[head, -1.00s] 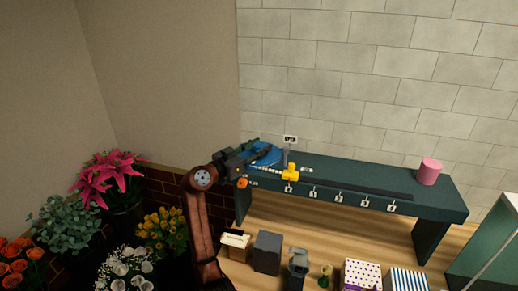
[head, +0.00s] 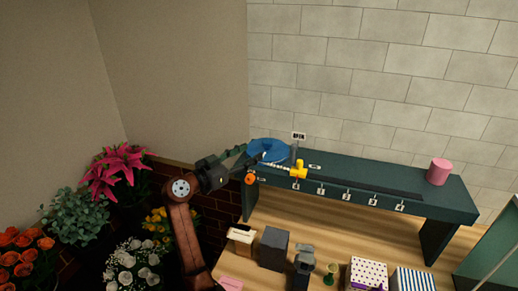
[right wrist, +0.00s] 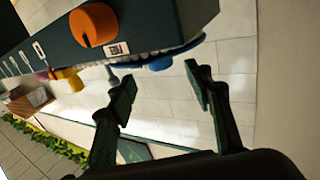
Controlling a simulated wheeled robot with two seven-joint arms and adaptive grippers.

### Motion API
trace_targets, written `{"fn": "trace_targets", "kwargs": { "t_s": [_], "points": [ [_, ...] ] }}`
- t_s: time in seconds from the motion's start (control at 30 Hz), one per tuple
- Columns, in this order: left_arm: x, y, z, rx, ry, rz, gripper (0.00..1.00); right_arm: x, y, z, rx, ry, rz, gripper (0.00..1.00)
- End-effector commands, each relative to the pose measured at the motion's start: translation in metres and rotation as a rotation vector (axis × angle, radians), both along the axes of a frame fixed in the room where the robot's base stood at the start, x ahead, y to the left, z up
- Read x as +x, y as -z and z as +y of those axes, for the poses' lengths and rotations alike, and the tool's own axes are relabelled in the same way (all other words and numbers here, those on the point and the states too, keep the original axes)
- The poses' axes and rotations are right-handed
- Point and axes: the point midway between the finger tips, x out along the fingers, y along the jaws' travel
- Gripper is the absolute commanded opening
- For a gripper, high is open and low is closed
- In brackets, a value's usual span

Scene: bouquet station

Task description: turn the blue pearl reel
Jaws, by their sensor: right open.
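The blue pearl reel (head: 268,149) is a blue disc at the left end of the dark green bench. In the right wrist view, the blue reel (right wrist: 160,64) shows edge-on, with white pearls along it. A pearl strand runs from it toward a yellow fitting (head: 299,170). My right gripper (head: 245,160) is open, just left of the reel. In the right wrist view its fingers (right wrist: 160,83) are apart with nothing between them, and the reel lies beyond the tips. I cannot tell whether a finger touches it. My left gripper is not in view.
An orange knob (head: 250,178) sits on the bench's (head: 380,172) left front corner, close to my right gripper. A pink cylinder (head: 439,171) stands at the right end. Boxes, including a dark grey one (head: 273,247), stand below. Flowers (head: 118,170) fill the left.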

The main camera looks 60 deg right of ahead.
Motion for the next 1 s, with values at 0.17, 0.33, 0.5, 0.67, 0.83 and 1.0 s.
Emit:
{"fn": "trace_targets", "kwargs": {
  "t_s": [0.17, 0.33, 0.5, 0.67, 0.83, 1.0],
  "points": [
    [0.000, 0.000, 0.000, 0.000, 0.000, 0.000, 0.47, 0.006, 0.000, 0.020, 0.001, -0.001, 0.000, 0.47],
    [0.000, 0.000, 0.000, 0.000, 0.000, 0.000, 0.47, 0.007, 0.000, 0.026, 0.000, 0.001, 0.000, 0.47],
    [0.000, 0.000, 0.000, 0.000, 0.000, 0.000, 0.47, 0.007, 0.000, 0.026, 0.000, 0.000, 0.000, 0.47],
    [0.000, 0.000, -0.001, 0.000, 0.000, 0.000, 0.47, 0.007, 0.000, 0.025, 0.000, 0.000, 0.000, 0.47],
    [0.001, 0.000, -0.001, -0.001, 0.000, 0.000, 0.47, 0.007, 0.000, 0.025, 0.000, 0.000, 0.000, 0.47],
    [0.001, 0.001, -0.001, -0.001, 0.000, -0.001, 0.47, 0.026, 0.006, 0.028, -0.041, -0.040, 0.035, 0.47]
  ]
}}
